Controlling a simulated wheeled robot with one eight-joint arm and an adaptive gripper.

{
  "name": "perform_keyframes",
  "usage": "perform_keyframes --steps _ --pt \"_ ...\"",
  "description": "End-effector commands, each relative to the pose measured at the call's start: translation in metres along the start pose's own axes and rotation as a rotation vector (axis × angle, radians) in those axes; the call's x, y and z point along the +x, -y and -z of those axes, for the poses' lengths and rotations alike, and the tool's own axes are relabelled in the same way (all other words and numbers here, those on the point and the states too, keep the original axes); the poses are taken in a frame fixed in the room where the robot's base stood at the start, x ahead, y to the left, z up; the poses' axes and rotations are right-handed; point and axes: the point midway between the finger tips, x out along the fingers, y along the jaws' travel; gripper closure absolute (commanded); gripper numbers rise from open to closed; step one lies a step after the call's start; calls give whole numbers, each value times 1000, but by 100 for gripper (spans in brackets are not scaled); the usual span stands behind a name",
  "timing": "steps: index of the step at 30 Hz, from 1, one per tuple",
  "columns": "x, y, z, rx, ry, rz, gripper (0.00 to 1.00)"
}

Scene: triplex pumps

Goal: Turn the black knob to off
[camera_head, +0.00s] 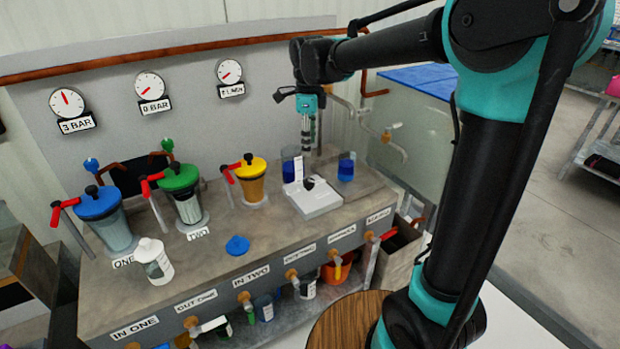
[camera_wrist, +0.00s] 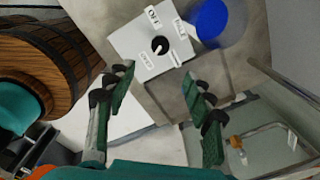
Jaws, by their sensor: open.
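The black knob (camera_wrist: 159,45) sits on a white square box (camera_wrist: 135,42) with several small labels around it. One label beside the knob seems to read OFF (camera_wrist: 153,17). I cannot tell clearly which label the knob points to. In the head view the white box (camera_head: 322,205) lies at the right part of the bench, with the dark knob (camera_head: 309,184) on top. My gripper (camera_wrist: 158,88) is open and empty, its two green fingers spread apart in the wrist view. In the head view my gripper (camera_head: 307,150) hangs over the box, apart from the knob.
Blue-filled clear cups stand behind the box; one (camera_head: 346,168) is at its right. Yellow (camera_head: 251,178), green (camera_head: 184,195) and blue-lidded (camera_head: 105,215) pumps with red handles stand to the left. A white-lidded jar (camera_head: 154,262) stands in front. Pipes (camera_head: 388,140) run at the right.

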Motion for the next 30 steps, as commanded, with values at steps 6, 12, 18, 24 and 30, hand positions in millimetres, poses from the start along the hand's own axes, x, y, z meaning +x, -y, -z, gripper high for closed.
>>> perform_keyframes --steps 6,12,18,24,30 --pt "45 0 0 0 0 0 47" --pt "84 0 0 -1 0 0 47" --pt "116 0 0 -1 0 0 47" --pt "132 0 0 -1 0 0 47" --pt "135 0 0 -1 0 0 47"
